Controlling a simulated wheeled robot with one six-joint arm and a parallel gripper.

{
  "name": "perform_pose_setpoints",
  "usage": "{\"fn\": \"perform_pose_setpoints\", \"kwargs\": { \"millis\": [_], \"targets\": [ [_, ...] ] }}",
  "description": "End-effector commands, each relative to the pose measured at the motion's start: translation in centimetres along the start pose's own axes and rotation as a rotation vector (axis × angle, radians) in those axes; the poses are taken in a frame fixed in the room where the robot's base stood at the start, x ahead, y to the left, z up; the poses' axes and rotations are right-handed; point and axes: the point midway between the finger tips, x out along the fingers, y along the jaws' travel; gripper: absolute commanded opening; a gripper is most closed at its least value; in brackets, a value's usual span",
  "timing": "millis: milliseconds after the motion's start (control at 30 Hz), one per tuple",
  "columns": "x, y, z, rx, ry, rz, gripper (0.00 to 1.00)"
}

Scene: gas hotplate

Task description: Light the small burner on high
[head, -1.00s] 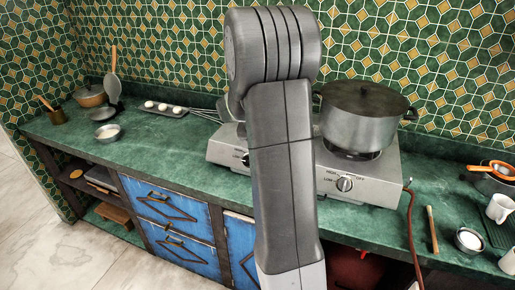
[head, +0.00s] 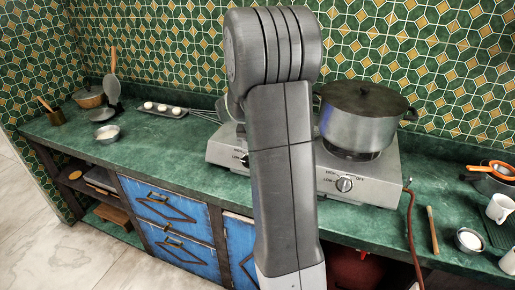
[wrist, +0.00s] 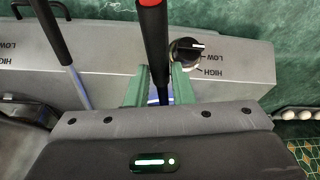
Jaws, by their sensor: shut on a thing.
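The steel gas hotplate (head: 387,173) stands on the counter. In the wrist view, my gripper (wrist: 157,82) is shut on a black stick lighter (wrist: 152,42) with a red end. The lighter's far end is hidden by my gripper body. The left burner's black knob (wrist: 187,48) sits beside the lighter, with its white mark toward the right and HIGH and LOW labels close by. I cannot read its exact setting. In the head view my arm hides my gripper and most of the left burner; a bluish tint shows on the pot's left side. No flame is directly visible.
A large lidded pot (head: 358,122) stands on the right burner, whose knob (head: 344,184) faces front. A second dark rod-like shape (wrist: 50,35) shows at left in the wrist view; it may be a reflection. A red hose (head: 410,235) hangs at the right.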

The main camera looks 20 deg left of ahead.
Motion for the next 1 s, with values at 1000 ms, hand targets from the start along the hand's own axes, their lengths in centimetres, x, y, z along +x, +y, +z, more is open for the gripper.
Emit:
{"fn": "perform_pose_setpoints", "kwargs": {
  "millis": [1000],
  "targets": [
    [-5.8,-0.1,13.1,-0.004,0.001,-0.002,0.00]
  ]
}}
